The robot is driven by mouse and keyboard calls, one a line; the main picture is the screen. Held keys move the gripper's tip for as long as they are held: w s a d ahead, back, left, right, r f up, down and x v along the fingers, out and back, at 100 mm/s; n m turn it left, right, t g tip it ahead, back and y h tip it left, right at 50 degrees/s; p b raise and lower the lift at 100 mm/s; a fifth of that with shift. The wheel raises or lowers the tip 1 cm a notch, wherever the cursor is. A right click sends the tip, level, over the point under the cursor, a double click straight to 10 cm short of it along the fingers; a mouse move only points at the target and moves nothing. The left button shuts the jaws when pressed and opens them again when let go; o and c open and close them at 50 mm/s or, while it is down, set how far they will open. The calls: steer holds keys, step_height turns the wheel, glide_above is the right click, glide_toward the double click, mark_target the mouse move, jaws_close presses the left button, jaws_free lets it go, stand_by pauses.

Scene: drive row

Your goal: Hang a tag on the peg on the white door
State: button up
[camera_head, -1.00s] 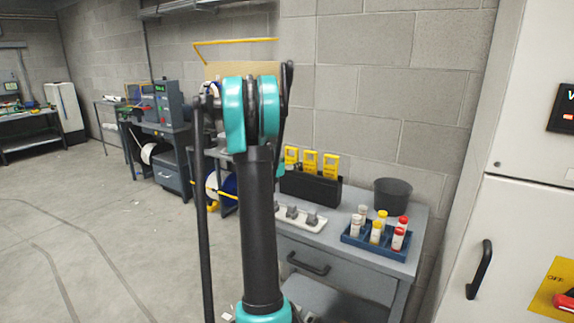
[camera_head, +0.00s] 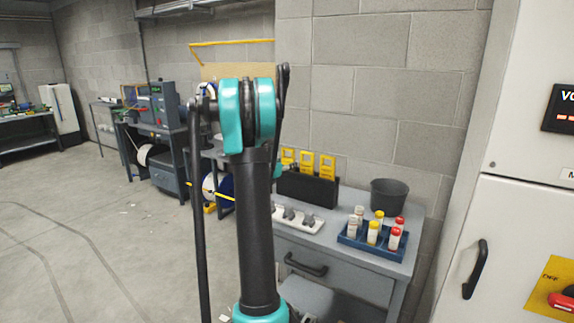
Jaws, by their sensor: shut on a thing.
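Several yellow tags (camera_head: 327,167) stand upright in a black rack (camera_head: 308,190) on the grey bench, just right of my arm. The white door (camera_head: 515,235) is at the right edge, with a black handle (camera_head: 475,270) and a yellow plate (camera_head: 541,285) bearing a red switch part (camera_head: 562,302). I cannot make out a peg on the visible part of the door. My arm stands upright in the middle of the picture. My gripper does not show; it is hidden behind the arm or out of frame, as is anything in it.
The grey bench (camera_head: 385,262) carries a blue tray (camera_head: 371,246) of capped bottles, a dark bucket (camera_head: 388,195) and a white strip (camera_head: 310,224) with grey parts. A grey stool (camera_head: 306,294) stands in front. Open floor (camera_head: 110,240) lies to the left.

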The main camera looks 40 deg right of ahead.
steer(key=shift+r, duration=0.1)
steer(key=shift+r, duration=2.2)
steer(key=shift+a, duration=0.1)
steer(key=v, duration=0.8)
steer(key=shift+r, duration=0.3)
steer(key=shift+s, duration=0.1)
steer(key=w+a+f+n+t+y, duration=0.35)
steer(key=w+a+f, duration=0.3)
steer(key=a, duration=0.35)
steer(key=w+a+f+n+t+y, duration=0.3)
steer(key=w+a+f+n+t, duration=0.15)
steer(key=w+a, duration=0.35)
steer(key=w+a+f+n+t+y, duration=0.1)
steer(key=a+y, duration=0.3)
steer(key=a, duration=0.7)
steer(key=w+a+f+n+t+y, duration=0.1)
steer(key=a+n+y, duration=0.3)
steer(key=a, duration=0.7)
steer(key=shift+w+a+f, duration=0.2)
steer(key=shift+w+f, duration=0.1)
steer(key=shift+w, duration=0.5)
